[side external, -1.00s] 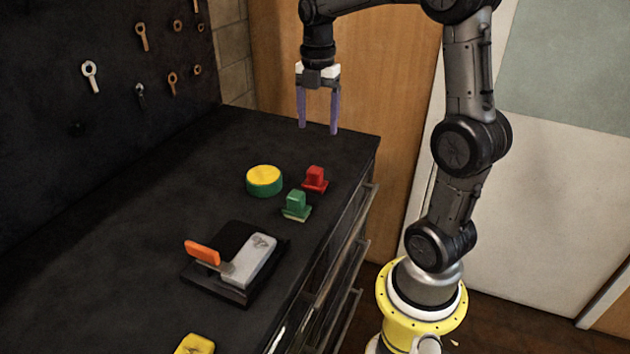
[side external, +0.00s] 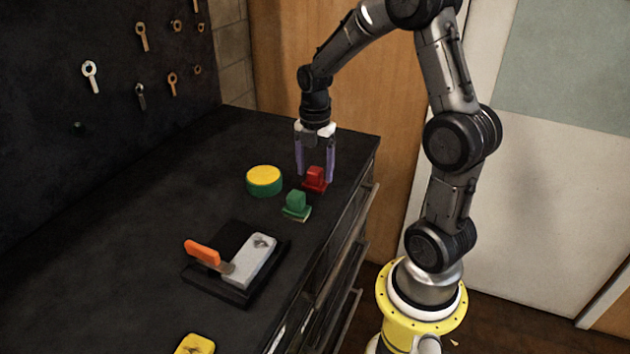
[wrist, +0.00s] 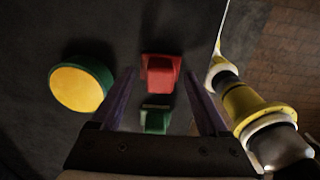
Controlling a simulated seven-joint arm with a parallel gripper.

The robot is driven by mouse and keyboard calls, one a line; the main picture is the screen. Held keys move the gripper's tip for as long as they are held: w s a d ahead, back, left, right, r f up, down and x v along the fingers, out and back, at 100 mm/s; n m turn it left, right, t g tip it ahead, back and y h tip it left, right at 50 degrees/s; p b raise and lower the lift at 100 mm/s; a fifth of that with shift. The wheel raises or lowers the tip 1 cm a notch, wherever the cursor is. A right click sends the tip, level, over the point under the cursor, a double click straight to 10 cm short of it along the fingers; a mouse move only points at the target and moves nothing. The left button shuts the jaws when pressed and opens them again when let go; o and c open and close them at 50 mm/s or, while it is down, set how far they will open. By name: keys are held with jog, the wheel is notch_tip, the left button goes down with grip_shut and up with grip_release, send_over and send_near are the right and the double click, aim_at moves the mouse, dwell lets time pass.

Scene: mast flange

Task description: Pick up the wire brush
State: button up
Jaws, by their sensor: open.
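Two small handled blocks stand on the black worktop, a red one (side external: 316,178) and a green one (side external: 296,204). Each has a raised grip on a wider base, and the green one shows a pale layer under its base. I cannot tell for sure which is the wire brush. My gripper (side external: 316,176) is open, pointing down, with its purple fingers on either side of the red block. In the wrist view the red block (wrist: 161,72) lies between the fingertips, and the green block (wrist: 155,121) lies nearer the palm. Contact is not visible.
A yellow-topped green round tin (side external: 264,181) stands left of the red block. A black tray (side external: 205,283) with a grey block (side external: 253,260) and an orange-handled tool (side external: 203,252) lies in front. A yellow item (side external: 195,344) is at the bottom. The worktop's left side is clear.

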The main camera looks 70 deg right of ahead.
jog(key=shift+f, duration=0.35)
grip_shut()
dwell(0.3)
jog(key=shift+r, duration=0.5)
notch_tip(320, 180, up, 2)
jog(key=shift+r, duration=0.1)
jog(key=s+a+r, duration=0.7)
jog(key=s+r, duration=0.3)
jog(key=s, duration=0.2)
jog(key=shift+s, duration=0.1)
